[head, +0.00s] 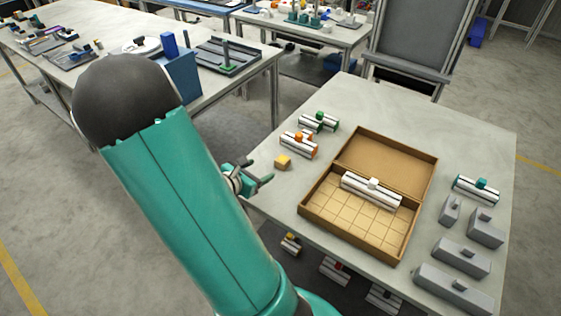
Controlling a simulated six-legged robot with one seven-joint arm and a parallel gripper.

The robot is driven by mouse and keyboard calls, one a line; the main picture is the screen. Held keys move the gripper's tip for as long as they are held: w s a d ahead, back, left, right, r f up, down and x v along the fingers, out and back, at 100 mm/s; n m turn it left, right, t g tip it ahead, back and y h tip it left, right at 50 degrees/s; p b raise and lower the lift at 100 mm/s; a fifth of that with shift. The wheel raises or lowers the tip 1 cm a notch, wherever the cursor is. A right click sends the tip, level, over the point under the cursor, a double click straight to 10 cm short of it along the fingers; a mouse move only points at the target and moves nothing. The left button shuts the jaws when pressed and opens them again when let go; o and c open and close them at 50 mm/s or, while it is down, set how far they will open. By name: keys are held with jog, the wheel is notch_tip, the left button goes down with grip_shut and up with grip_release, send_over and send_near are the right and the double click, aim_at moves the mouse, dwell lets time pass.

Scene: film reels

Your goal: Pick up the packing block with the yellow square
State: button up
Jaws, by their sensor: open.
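A packing block with a yellow piece on top (290,244) lies on a dark surface below the front left edge of the table. It is small in view and I cannot tell its square clearly. My gripper (259,172) is open and empty, beside the table's left edge, above and to the left of that block in the picture. A small plain yellow-tan cube (283,163) sits on the tabletop just right of my gripper. My arm hides much of the left side.
An open cardboard box (324,223) on the table (345,99) holds a white-topped block. Green (318,121), orange (299,146) and teal (476,189) blocks and several grey blocks (462,256) surround it.

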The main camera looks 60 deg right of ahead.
aim_at(282, 159)
jog(key=shift+s+d+f+n+t, duration=0.15)
jog(key=shift+d+f+n+t, duration=0.15)
jog(key=shift+d+f+n, duration=0.4)
jog(key=x, duration=0.7)
jog(key=shift+s+d, duration=0.1)
jog(key=shift+d, duration=0.3)
jog(key=shift+x, duration=2.8)
jog(key=shift+s+r, duration=0.1)
jog(key=shift+s, duration=0.1)
jog(key=shift+c, duration=0.2)
jog(key=c, duration=1.3)
jog(key=shift+r, duration=0.2)
